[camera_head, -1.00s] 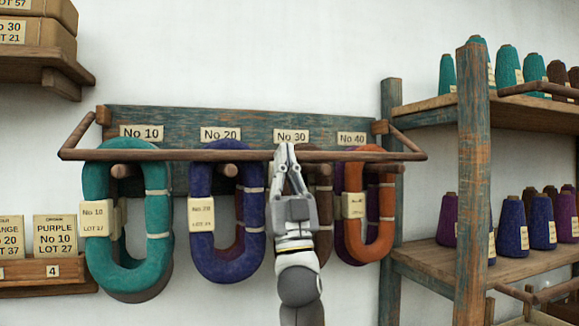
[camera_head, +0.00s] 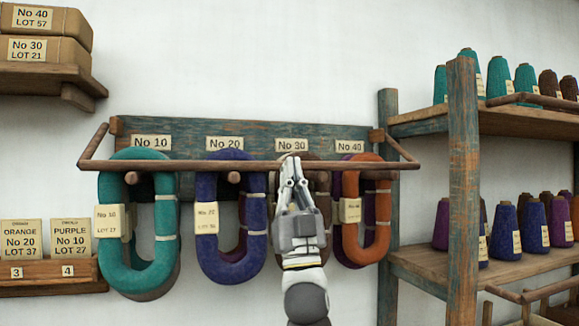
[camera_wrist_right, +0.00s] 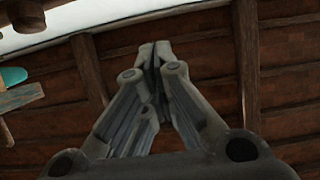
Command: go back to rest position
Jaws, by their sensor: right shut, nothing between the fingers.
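My right gripper (camera_head: 292,172) is raised in front of the yarn rack, below the No 30 label, with its fingers pointing up. It is shut and empty; its closed fingertips also show in the right wrist view (camera_wrist_right: 155,55) against dark wooden boards. It hides part of the brown hank (camera_head: 318,205) behind it. I cannot tell whether it touches the rack's front rail (camera_head: 210,166). My left gripper is not in view.
A teal hank (camera_head: 110,245), a blue hank (camera_head: 232,270) and an orange hank (camera_head: 368,255) hang on the rack's pegs. A shelf post (camera_head: 462,200) with cone shelves stands at right. Boxes (camera_head: 45,50) and a card tray (camera_head: 50,272) are at left.

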